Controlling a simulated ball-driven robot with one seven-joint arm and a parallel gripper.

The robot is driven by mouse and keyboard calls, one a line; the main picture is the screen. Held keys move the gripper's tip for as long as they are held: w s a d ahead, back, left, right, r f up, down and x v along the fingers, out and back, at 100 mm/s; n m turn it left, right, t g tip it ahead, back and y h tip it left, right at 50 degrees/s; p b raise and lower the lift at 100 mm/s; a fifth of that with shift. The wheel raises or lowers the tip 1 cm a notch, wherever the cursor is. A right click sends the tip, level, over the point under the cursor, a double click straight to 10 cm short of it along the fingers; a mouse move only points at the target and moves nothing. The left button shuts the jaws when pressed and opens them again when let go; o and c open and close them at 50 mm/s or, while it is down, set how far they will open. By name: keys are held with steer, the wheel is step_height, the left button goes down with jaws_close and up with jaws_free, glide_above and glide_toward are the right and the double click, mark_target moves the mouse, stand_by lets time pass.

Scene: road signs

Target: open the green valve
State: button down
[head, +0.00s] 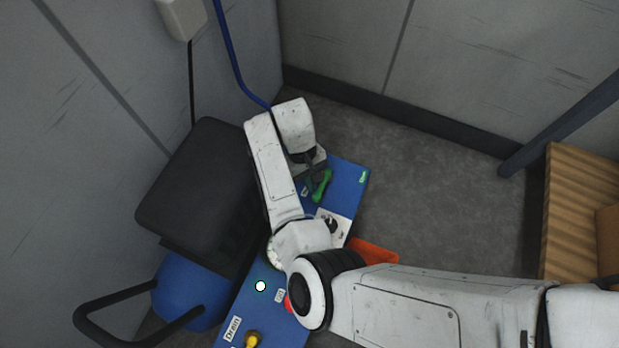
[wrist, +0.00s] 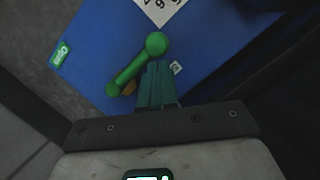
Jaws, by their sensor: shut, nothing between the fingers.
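The green valve (head: 322,184) is a bar-shaped handle with a rounded knob, on the far end of a blue panel (head: 349,177). In the wrist view the green valve (wrist: 137,64) lies diagonally, its bigger knob at the upper right. My gripper (head: 309,178) is at the valve's left side in the head view. In the wrist view its fingers (wrist: 155,82) are together with nothing between them, close beside the handle. I cannot tell whether they touch it. A brownish piece shows partly behind the valve.
The panel also carries a white dial plate (head: 334,226), a yellow knob (head: 252,339) and a label reading Drain (head: 233,328). A black box above a blue tank (head: 183,290) stands left of the panel.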

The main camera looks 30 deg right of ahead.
steer(key=shift+s+r+p, duration=0.15)
steer(key=shift+r+p, duration=0.05)
steer(key=shift+p, duration=0.4)
